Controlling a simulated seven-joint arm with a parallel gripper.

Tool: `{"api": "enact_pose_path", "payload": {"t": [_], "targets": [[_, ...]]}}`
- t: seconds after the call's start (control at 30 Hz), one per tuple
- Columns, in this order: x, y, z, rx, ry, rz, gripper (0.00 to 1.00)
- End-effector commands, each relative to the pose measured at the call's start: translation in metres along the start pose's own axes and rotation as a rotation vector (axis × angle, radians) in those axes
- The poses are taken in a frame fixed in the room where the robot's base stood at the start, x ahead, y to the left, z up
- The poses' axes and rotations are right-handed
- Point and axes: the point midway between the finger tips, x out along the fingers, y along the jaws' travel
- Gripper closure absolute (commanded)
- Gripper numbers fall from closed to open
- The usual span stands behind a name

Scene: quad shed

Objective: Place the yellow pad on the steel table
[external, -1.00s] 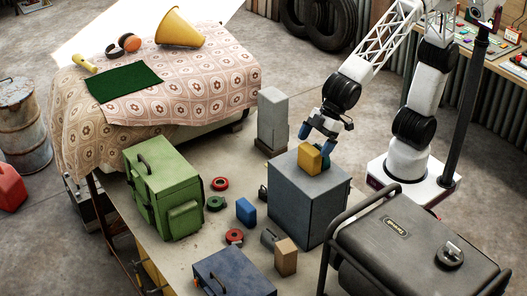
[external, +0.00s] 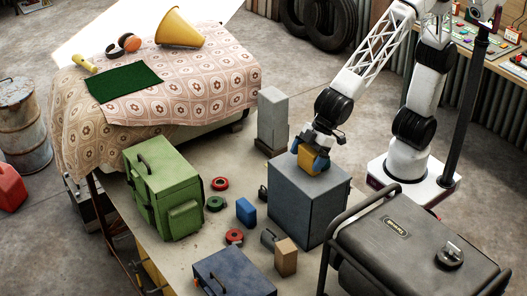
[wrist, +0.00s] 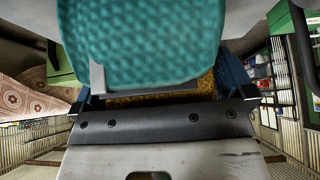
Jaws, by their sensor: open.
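The yellow pad (external: 308,158) stands on top of a tall grey box in the external view. My gripper (external: 310,163) is lowered over it, pointing down, with a blue fingertip on either side. The jaws are open around the pad; whether a finger touches it cannot be told. In the wrist view a strip of the yellow pad (wrist: 150,100) shows between the fingers, mostly hidden behind a large teal finger pad. The greyish table (external: 192,256), presumably the steel one, carries the grey box and other objects.
The grey box (external: 308,205) stands near the table's right edge. A green case (external: 160,190), a blue block (external: 246,211), a tan block (external: 286,257), a dark blue toolbox (external: 235,275) and several rings share the table. A black generator (external: 405,250) stands at front right.

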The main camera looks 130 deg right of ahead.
Motion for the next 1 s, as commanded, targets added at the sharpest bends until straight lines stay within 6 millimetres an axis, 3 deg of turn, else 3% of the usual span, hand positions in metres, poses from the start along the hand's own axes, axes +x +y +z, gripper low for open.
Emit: {"api": "enact_pose_path", "payload": {"t": [0.47, 0.7, 0.77, 1.0], "targets": [[-0.0004, -0.0001, -0.0001, 0.000, 0.000, 0.000, 0.00], [-0.0004, -0.0001, -0.0001, 0.000, 0.000, 0.000, 0.37], [-0.0005, -0.0001, -0.0002, 0.000, 0.000, 0.000, 0.41], [-0.0016, 0.0000, -0.0010, 0.000, 0.001, 0.000, 0.41]]}}
